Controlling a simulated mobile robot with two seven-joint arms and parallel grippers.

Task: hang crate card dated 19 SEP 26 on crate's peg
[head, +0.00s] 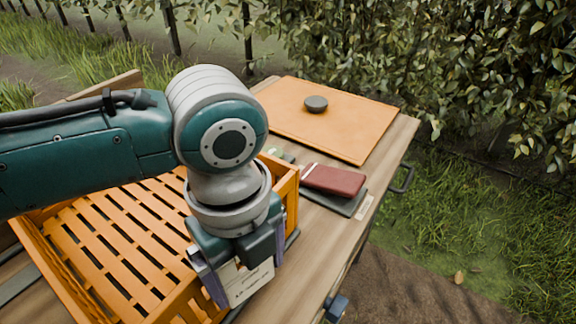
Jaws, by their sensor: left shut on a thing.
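The orange slatted crate (102,254) stands on the wooden table at the left and looks empty where it shows. My left gripper (243,268) is over the crate's near right side, pointing down. It is shut on a pale card (252,287) with dark print, too small to read. The card hangs below the fingers, in front of the crate's wall; I cannot tell whether it touches the crate. The crate's peg does not show; my arm and gripper cover part of the crate. My right gripper is not in view.
A red notebook (333,180) lies on a dark one (338,202) right of the crate, with a small pale label (365,207) beside them. An orange board (330,125) with a dark round object (316,103) lies behind. Leafy hedge borders the back.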

